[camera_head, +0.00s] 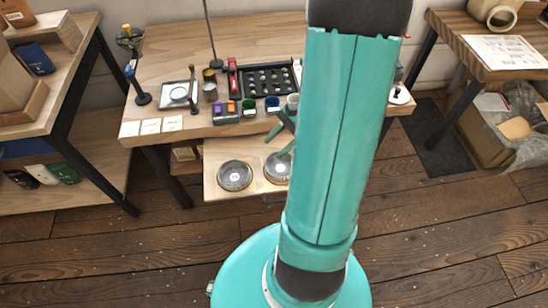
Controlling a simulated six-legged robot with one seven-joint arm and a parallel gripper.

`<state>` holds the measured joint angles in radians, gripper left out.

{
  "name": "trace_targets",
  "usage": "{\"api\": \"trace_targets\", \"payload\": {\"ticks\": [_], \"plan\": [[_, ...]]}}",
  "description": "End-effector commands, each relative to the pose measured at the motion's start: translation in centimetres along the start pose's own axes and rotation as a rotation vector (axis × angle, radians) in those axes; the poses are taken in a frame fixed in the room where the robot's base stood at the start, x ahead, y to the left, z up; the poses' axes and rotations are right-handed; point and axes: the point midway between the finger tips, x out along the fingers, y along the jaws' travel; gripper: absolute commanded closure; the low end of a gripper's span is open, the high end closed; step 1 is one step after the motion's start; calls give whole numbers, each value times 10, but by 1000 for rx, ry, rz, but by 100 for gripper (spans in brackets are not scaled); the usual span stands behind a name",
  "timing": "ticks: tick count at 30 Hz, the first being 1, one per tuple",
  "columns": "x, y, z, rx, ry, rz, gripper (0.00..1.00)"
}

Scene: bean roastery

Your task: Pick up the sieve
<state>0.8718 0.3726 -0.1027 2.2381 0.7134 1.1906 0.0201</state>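Two round, shallow, grey metal-rimmed discs that look like sieves lie in an open wooden drawer (210,158) under the middle table. The left disc (235,176) is in full view with a small pale label at its centre. The right disc (274,168) is partly hidden behind my teal arm. I cannot tell which one the task means. My gripper (273,148) shows only in part beside my arm, with two teal fingers spread apart and nothing visible between them. It appears over the right disc in the picture; its height above it is unclear.
The middle table (155,95) holds a black tray (268,80) of small samples, several cups, a scale (178,94) and white cards (151,126). A shelf stands at left, another table (490,50) at right.

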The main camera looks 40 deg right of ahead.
Motion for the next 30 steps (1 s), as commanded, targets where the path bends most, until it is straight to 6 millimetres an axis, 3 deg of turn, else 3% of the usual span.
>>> {"api": "trace_targets", "payload": {"ticks": [3,9,15,20,30], "plan": [[2,30,-43,201,-76,-126,62],[9,81,-105,498,-189,-353,62],[18,119,-141,680,-257,-513,62],[26,123,-149,719,-272,-550,62],[77,87,-145,717,-273,-546,62]]}}
